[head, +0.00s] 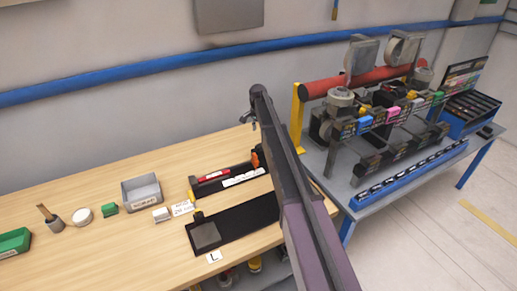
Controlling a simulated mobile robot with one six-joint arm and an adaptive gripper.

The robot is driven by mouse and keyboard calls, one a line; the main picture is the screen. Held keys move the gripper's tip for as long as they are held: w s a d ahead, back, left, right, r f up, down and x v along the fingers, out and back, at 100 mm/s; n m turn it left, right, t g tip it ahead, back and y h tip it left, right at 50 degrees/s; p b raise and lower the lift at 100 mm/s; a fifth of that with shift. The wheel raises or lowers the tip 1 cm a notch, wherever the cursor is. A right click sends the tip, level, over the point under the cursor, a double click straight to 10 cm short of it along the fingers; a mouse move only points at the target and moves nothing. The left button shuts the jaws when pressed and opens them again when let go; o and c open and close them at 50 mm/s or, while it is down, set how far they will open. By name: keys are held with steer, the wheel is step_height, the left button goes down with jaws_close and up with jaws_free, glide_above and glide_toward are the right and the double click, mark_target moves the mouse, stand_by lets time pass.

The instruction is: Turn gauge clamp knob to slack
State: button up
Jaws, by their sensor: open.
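A dark gauge-like fixture (215,188) with a red strip and white labels lies on the wooden bench. An orange knob-like part (255,158) stands at its right end, partly hidden by my arm. I cannot tell for certain that it is the gauge clamp knob, nor how it is turned. My gripper (248,119) is open, small in view, beyond the fixture near the wall side. It appears apart from the orange part.
A grey bin (142,190), a green block (110,209), a white round piece (82,216) and a green tray (14,241) sit on the bench's left. A grey table (352,204) with a crowded machine (385,115) stands right. The bench's left front is clear.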

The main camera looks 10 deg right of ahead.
mark_target(258, 147)
steer(key=shift+f+b, duration=4.15)
steer(key=shift+f, duration=0.25)
jaws_close()
